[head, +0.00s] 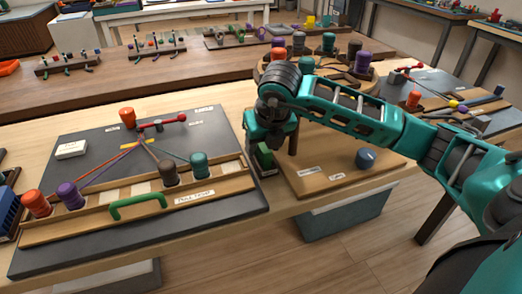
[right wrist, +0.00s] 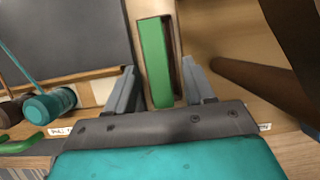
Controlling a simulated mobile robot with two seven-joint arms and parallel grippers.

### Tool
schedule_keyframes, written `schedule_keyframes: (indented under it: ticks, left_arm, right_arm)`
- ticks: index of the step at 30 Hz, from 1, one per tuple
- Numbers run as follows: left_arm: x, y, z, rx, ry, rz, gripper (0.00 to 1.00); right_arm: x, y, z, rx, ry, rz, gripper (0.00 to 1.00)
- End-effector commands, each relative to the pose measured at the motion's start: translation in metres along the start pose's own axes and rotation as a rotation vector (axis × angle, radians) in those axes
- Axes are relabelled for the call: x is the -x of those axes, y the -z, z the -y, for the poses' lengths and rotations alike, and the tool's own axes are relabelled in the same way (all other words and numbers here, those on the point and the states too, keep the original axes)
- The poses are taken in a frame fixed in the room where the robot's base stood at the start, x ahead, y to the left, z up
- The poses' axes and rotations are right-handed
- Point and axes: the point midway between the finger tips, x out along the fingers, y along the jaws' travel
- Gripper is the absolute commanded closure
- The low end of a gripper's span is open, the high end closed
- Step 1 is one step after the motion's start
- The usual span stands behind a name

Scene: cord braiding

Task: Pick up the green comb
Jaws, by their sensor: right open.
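The green comb, a long flat green bar, stands in a narrow wooden holder beside the dark braiding board. It shows in the right wrist view (right wrist: 154,62) and partly in the head view (head: 265,156), under my right gripper. My right gripper (head: 270,143) points down over it. In the right wrist view its two fingers (right wrist: 160,85) are apart, one on each side of the comb's near end, with gaps between. I cannot tell how far above the comb the fingertips are. My left gripper is in neither view.
The dark board (head: 90,150) carries colored bobbins, cords and a wooden tray with a green handle (head: 138,204). A wooden board with a blue knob (head: 366,158) lies to the right. A round wooden stand with several bobbins (head: 330,68) is behind my right arm.

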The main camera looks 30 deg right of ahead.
Motion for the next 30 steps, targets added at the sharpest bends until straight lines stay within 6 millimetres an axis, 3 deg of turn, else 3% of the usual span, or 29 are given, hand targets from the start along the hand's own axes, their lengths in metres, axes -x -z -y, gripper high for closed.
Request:
schedule_keyframes:
  ticks: [3,10,27,30]
  left_arm:
    - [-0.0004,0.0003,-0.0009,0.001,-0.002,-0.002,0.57]
    - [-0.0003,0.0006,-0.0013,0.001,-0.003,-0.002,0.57]
    - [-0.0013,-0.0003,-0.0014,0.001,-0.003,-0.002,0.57]
    - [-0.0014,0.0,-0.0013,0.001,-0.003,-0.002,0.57]
  right_arm:
    - [-0.0109,0.0002,0.0,0.0,0.0,0.0,0.47]
    - [-0.012,0.0,-0.0001,0.001,0.0,0.001,0.47]
    - [-0.0115,-0.0001,-0.0001,0.001,0.0,0.001,1.0]
    - [-0.0114,-0.0003,-0.0001,0.0,-0.001,0.002,1.0]
